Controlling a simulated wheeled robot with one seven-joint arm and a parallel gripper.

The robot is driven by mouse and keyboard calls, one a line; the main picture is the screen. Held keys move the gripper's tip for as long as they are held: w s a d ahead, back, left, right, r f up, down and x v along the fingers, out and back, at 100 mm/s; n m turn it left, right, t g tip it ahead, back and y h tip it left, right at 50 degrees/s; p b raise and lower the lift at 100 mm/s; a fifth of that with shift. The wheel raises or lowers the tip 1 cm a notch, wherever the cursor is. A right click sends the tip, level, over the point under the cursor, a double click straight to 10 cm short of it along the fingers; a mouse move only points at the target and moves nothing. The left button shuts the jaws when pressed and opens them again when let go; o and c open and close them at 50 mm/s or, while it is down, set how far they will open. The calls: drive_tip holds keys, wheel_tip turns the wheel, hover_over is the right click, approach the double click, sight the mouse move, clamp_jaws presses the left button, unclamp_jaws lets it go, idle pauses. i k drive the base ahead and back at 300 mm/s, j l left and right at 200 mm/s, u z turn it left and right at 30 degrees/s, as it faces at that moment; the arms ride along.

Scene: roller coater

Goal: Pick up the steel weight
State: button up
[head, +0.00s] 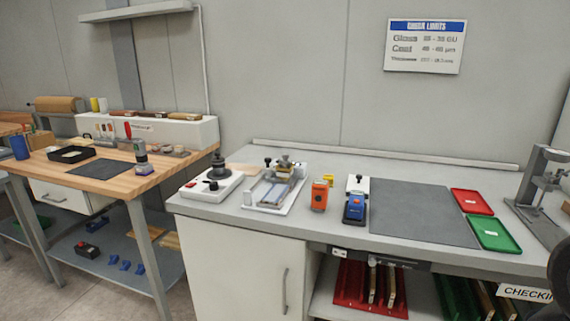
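I cannot tell for certain which thing is the steel weight. One candidate is a dark grey cylinder with a knob (218,169), upright on a white base unit (208,187) at the left end of the grey bench. Another is a small metal block (285,168) on the rig with a white base (267,201) just to its right. A grey upright metal piece (140,150) also stands on the wooden bench at left. My gripper is not in view. A dark rounded shape cuts into the right edge and may be part of my arm.
The grey bench (350,162) also holds an orange device (320,196), a blue-and-black gauge (355,200), a dark mat (422,211), red (472,202) and green (494,234) trays and a grey stand (542,190).

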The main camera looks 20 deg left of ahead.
sight(284, 163)
drive_tip(key=i+j+z, duration=0.2)
drive_tip(key=i+j, duration=0.5)
drive_tip(key=j, duration=0.15)
